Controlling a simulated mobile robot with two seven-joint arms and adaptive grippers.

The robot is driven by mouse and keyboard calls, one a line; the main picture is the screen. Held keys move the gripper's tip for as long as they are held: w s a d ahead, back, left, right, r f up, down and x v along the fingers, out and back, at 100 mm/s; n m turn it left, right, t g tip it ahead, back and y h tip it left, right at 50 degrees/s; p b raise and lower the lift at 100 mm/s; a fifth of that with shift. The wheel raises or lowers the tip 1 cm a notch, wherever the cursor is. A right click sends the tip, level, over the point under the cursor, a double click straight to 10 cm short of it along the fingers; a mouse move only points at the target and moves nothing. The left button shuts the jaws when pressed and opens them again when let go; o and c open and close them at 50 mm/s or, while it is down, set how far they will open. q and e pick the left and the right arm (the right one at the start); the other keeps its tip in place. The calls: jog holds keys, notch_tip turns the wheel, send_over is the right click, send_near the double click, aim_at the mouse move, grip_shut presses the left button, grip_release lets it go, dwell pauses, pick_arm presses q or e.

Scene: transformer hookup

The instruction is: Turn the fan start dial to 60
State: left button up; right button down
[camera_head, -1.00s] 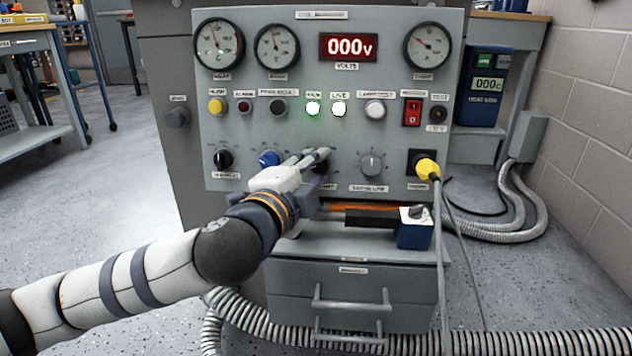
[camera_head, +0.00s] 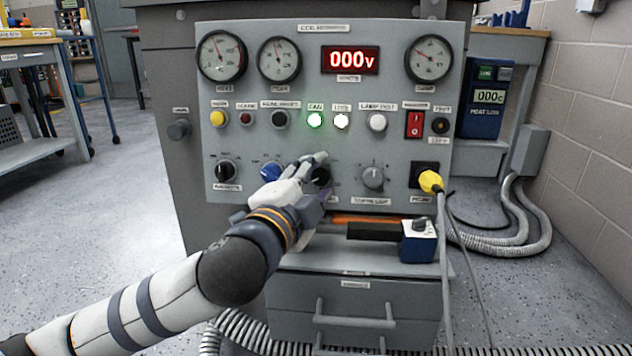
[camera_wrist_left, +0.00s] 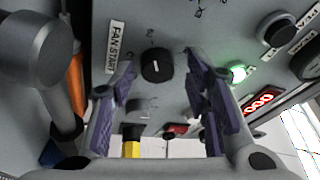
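The fan start dial (camera_wrist_left: 157,65) is a round black knob with a short white mark, next to a "FAN START" label (camera_wrist_left: 115,46) in the left wrist view. It also shows in the head view (camera_head: 320,176), partly covered by my gripper. My left gripper (camera_head: 322,178) is at the panel around this dial. In the wrist view its two purple-padded fingers stand apart, one on each side of the dial, with a visible gap to it. The scale numbers around the dial are too small or hidden to read. My right gripper is not in view.
The grey panel (camera_head: 340,90) also carries a blue knob (camera_head: 270,171), a grey knob (camera_head: 373,178) and a black knob (camera_head: 226,170) nearby. A yellow plug (camera_head: 430,181) with a cable is at the right. A blue box (camera_head: 418,245) sits on the ledge below. The display reads 000 V.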

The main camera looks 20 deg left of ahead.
pick_arm(q)
jog(key=s, duration=0.7)
jog(key=shift+s, duration=0.3)
